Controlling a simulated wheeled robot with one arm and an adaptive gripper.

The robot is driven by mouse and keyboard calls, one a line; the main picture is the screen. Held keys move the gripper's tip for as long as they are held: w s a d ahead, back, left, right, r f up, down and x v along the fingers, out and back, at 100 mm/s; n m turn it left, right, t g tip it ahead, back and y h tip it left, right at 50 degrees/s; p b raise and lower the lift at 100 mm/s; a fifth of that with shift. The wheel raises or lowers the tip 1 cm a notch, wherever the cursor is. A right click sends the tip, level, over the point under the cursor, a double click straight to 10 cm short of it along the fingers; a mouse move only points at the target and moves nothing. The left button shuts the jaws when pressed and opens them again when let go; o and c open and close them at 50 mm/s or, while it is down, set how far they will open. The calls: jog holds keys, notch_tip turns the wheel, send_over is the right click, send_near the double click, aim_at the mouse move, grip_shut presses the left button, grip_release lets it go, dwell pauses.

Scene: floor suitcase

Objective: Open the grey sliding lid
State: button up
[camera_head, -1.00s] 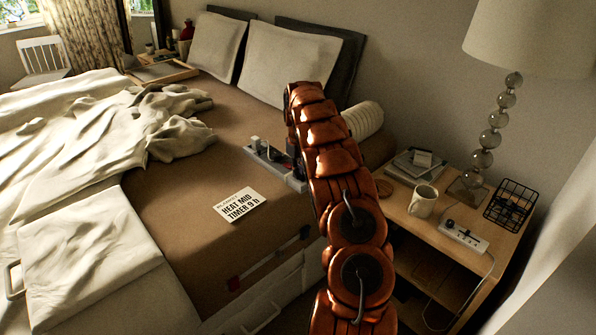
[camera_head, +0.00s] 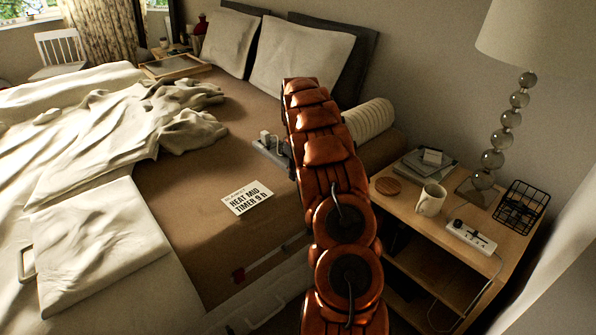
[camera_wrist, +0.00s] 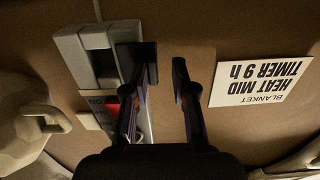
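A grey box (camera_head: 270,150) lies on the brown bed surface, partly hidden behind my arm in the head view. In the wrist view, the grey box (camera_wrist: 72,52) shows a light grey raised block on top, a dark recess below it and an "ON" marking. I cannot tell exactly which part is the sliding lid. My gripper (camera_wrist: 165,68) is open and empty. Its left finger is over or beside the right side of the box, near a dark flat part; contact cannot be told. Its right finger is over bare brown bed. The gripper is hidden in the head view.
A white card (camera_head: 247,198) reading "HEAT MID TIMER 9 h" lies near the box; it also shows in the wrist view (camera_wrist: 262,82). A nightstand (camera_head: 405,212) holds a mug (camera_head: 430,200), a power strip (camera_head: 471,236) and a lamp. Pillows and a blanket lie on the bed.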

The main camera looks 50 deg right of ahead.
jog(key=shift+o, duration=0.6)
jog(key=shift+d, duration=0.1)
jog(key=shift+s+r, duration=0.1)
jog(key=shift+r, duration=0.05)
notch_tip(320, 180, up, 12)
dwell(0.5)
